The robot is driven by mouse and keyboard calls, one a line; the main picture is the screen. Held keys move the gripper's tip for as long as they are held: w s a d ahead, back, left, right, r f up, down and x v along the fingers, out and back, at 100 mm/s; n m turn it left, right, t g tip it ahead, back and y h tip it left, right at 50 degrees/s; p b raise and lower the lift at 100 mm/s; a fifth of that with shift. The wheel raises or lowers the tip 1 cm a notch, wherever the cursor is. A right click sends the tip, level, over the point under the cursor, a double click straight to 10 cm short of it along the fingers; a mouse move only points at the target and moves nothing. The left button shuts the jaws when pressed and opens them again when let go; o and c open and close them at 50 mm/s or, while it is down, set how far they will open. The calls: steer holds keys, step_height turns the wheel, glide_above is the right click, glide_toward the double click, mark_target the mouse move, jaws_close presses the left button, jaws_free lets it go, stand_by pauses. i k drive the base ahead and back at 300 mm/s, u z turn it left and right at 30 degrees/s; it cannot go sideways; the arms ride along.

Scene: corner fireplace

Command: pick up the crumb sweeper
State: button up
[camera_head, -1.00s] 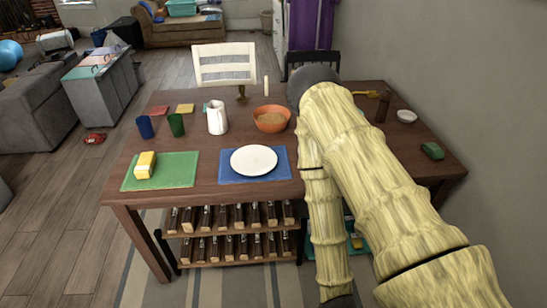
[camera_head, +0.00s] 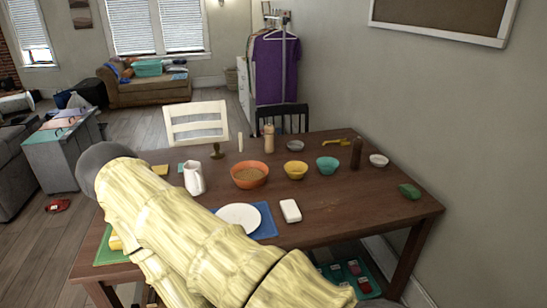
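No thing in view is clearly marked as the crumb sweeper. A small white rounded block (camera_head: 290,211) lies on the wooden table (camera_head: 330,228), just right of the white plate. A green oblong block (camera_head: 410,191) lies near the table's right edge. I cannot tell whether either is the sweeper. My pale, ribbed arm crosses the lower left of the view, and its grey joint is over the table's left side. My gripper is out of view, so its fingers and any contents are hidden. My arm covers part of the table's left front.
An orange bowl (camera_head: 250,175), yellow bowl (camera_head: 295,170), teal bowl (camera_head: 327,165), white pitcher (camera_head: 194,178) and dark brown mill (camera_head: 356,153) stand on the table. Chairs are behind it and a wall is at right. The table's front right is mostly clear.

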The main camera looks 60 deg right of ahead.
mark_target(292, 214)
steer(key=i, duration=1)
steer(key=z, duration=1.8)
